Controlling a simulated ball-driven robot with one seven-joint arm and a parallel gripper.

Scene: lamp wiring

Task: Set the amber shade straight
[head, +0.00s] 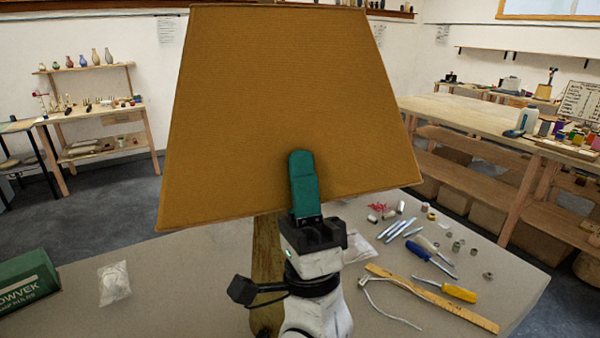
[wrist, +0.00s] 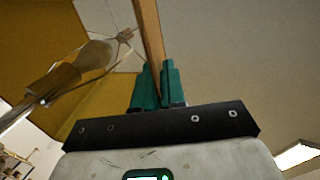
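The amber shade (head: 270,90) fills the middle of the head view, on the wooden lamp post (head: 266,255). It looks tilted: its lower edge slopes up to the right. My gripper (head: 303,185) is at that lower edge, with one teal finger in front of the shade's outer face and the other hidden behind it. In the wrist view, the shade's thin wall (wrist: 148,35) runs between the two teal fingers (wrist: 160,88), which look closed on it from both sides. The bulb (wrist: 95,53) and the wire frame (wrist: 124,36) show inside the shade.
The grey tabletop (head: 190,285) holds a clear bag (head: 114,283), a green box (head: 28,278), a wooden ruler (head: 440,300), screwdrivers (head: 445,290), a white cord (head: 385,310) and several small parts to the right. Shelves and benches stand farther back.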

